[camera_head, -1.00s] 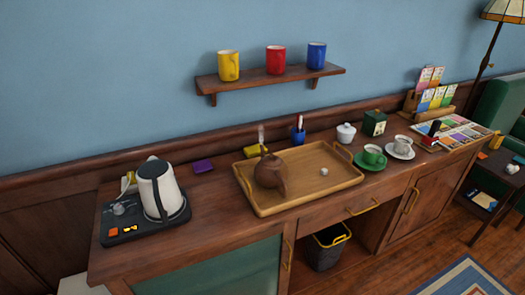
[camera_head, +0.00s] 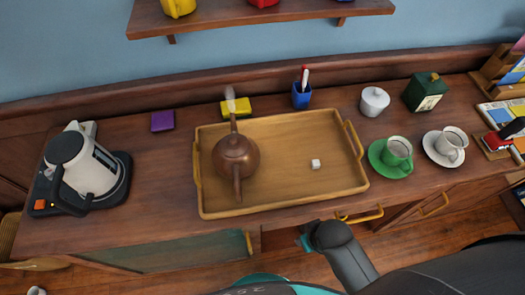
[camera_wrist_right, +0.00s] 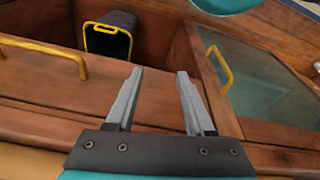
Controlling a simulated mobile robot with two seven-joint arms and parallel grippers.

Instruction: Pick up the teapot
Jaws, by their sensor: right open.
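A brown round teapot (camera_head: 236,157) stands on the left part of a wooden tray (camera_head: 290,204) on the sideboard. Its spout points toward the front and its handle rises at the back. In the right wrist view my right gripper (camera_wrist_right: 157,75) is open and empty, in front of the sideboard's drawers, with a yellow handle (camera_wrist_right: 45,48) to its left. The teapot does not show in that view. In the head view one of my arms reaches up at the bottom middle, below the tray's front edge. My left gripper is not seen.
A small white cube (camera_head: 315,164) lies on the tray. An electric kettle (camera_head: 86,165) stands at left. The wall shelf (camera_head: 220,27) hangs above; a bin (camera_wrist_right: 108,35) sits below.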

